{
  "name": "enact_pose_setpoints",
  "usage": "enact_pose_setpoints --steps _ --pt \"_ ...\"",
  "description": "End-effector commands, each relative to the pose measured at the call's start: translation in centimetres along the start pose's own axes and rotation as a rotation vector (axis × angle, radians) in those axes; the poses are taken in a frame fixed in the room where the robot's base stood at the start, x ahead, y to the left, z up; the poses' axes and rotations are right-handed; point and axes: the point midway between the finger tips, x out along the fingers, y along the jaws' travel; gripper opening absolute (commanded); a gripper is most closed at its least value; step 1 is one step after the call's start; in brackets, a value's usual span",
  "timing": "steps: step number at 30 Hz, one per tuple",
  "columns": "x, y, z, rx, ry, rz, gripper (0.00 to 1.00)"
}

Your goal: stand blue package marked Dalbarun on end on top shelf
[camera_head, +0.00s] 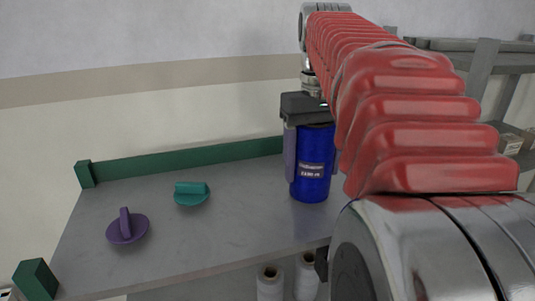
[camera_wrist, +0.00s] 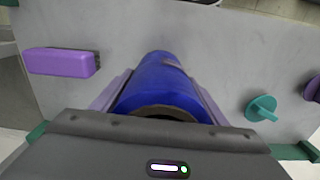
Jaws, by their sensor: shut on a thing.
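The blue package (camera_head: 311,175) is a cylinder with a small pale-lettered label; the lettering is too small to read surely. It is upright over the grey top shelf (camera_head: 250,220), towards the right. I cannot tell whether its lower end touches the shelf. My gripper (camera_head: 308,180) points down and is shut on it, with one purple finger along its left side. The wrist view shows the blue package (camera_wrist: 160,82) between both purple fingers, its near end with a dark round opening. My arm hides the shelf's right part in the head view.
A teal knobbed disc (camera_head: 192,193) and a purple one (camera_head: 127,228) lie on the shelf to the left. A purple block (camera_wrist: 62,62) shows in the wrist view. A green rail (camera_head: 190,158) edges the back. White spools (camera_head: 270,284) stand below.

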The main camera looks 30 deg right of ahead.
Motion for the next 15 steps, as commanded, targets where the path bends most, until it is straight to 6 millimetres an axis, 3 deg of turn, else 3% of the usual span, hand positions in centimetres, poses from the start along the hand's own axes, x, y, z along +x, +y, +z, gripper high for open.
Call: enact_pose_setpoints --steps 4,5,15 --pt "-0.04 0.01 0.0 0.0 0.001 0.0 0.32" --pt "-0.04 0.01 0.0 0.0 0.001 0.0 0.67" --pt "-0.03 0.02 0.0 0.0 0.0 0.0 0.89"
